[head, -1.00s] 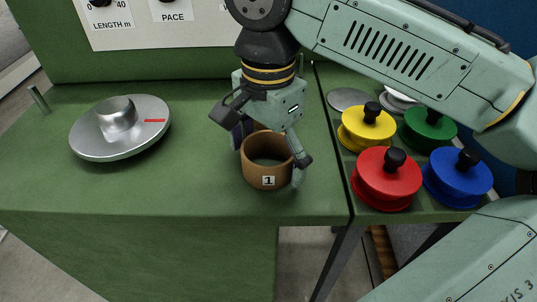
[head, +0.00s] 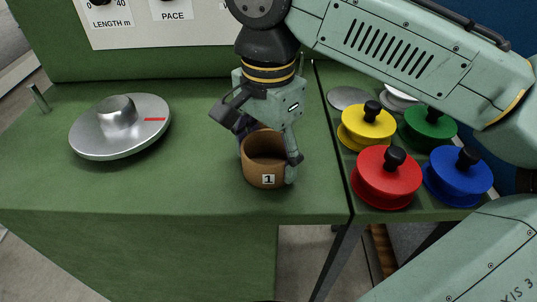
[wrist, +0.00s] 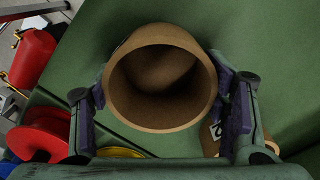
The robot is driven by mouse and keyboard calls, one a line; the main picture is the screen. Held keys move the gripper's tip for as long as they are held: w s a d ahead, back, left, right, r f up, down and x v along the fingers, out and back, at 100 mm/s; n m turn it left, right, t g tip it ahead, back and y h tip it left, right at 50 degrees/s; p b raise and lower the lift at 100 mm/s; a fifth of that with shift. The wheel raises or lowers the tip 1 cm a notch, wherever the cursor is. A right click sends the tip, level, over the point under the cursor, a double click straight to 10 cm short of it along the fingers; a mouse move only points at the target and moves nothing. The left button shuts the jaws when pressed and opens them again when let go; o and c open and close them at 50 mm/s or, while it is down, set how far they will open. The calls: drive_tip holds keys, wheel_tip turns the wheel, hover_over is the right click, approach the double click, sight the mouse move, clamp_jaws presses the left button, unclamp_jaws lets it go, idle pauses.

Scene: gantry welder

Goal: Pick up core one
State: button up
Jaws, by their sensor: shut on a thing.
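Core one (head: 264,172) is a brown, open-topped cylinder with a white label reading 1. It is upright at the green bench top, near the right edge of its left section. My gripper (head: 268,148) comes down from above and is shut on core one, with a finger on either side. In the wrist view, core one (wrist: 161,120) fills the space between the purple-padded fingers (wrist: 165,108), its hollow facing the camera. I cannot tell whether its base touches the bench.
Another brown labelled core (wrist: 209,140) shows partly beside the right finger in the wrist view. A silver disc with a hub (head: 120,140) lies at left. Red (head: 387,182), blue (head: 458,180), yellow (head: 367,128) and green (head: 428,132) spools stand at right. The bench front is clear.

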sight(268, 138)
drive_tip(key=shift+r, duration=0.55)
wheel_tip(268, 138, up, 2)
drive_tip(key=shift+r+b, duration=0.1)
drive_tip(key=shift+b, duration=0.2)
drive_tip(key=s+d+r+b, duration=0.1)
drive_tip(key=s+d, duration=0.2)
drive_tip(key=s, duration=0.4)
drive_tip(key=s+d+r+b, duration=0.1)
drive_tip(key=s+d, duration=0.1)
drive_tip(key=s, duration=0.6)
drive_tip(key=r+p, duration=0.2)
drive_tip(key=p, duration=0.1)
drive_tip(key=r+p, duration=0.3)
drive_tip(key=shift+d+r, duration=0.2)
drive_tip(key=shift+r, duration=0.15)
